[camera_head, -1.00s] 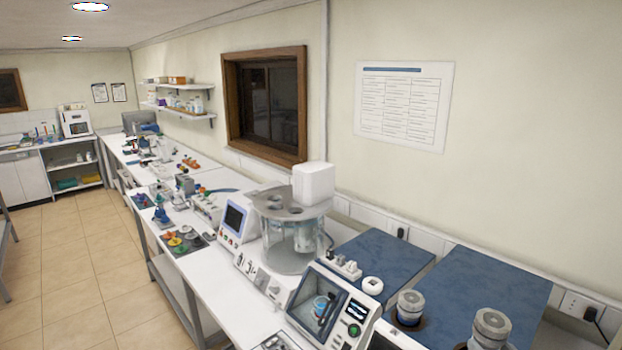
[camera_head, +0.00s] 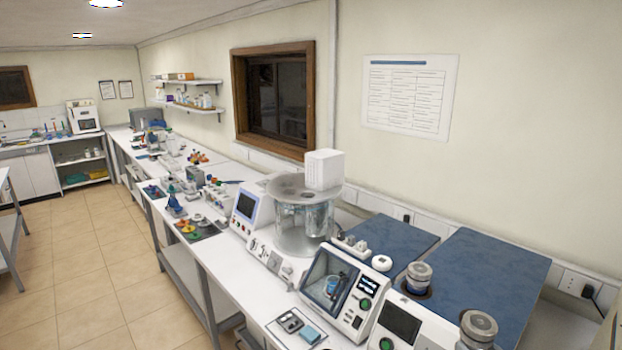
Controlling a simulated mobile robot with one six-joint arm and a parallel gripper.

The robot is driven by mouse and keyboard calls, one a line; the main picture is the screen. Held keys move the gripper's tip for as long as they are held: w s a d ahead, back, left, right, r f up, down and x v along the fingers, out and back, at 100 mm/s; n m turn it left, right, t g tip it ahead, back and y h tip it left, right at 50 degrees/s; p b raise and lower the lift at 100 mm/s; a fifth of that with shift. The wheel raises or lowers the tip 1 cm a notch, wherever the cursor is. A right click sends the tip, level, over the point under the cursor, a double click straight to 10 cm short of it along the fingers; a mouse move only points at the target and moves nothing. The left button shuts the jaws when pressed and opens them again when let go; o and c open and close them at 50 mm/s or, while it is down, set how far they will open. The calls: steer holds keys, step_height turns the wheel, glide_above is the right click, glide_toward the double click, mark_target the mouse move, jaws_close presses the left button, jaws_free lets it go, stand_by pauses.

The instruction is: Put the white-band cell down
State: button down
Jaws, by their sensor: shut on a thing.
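My gripper is not in this view, and neither is any held thing. I cannot make out a cell with a white band anywhere on the bench. A small blue cup-like vessel (camera_head: 332,285) sits inside the window of a white tester (camera_head: 345,299) at the lower middle. It is too small to tell whether it has a white band. The white bench (camera_head: 243,297) runs from the lower middle to the far left.
A clear round bath (camera_head: 304,229) stands behind the tester. Two grey-lidded jars (camera_head: 418,277) (camera_head: 478,327) are at the lower right. A mat with dark and blue pads (camera_head: 296,331) lies at the front. The tiled floor (camera_head: 95,262) is clear at left.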

steer(key=a+f+n+g+y+b, duration=0.1)
steer(key=a+f+y+b, duration=0.1)
steer(key=a+f+b, duration=0.8)
steer(key=s+a+f+n+y+b, duration=0.1)
steer(key=a+f+n+y+b, duration=0.1)
steer(key=a+f+b, duration=0.8)
step_height(320, 180, down, 9)
steer(key=shift+a+r+n+g+y+b, duration=0.1)
steer(key=shift+a+n+g+y+b, duration=0.25)
steer(key=shift+y+b, duration=0.6)
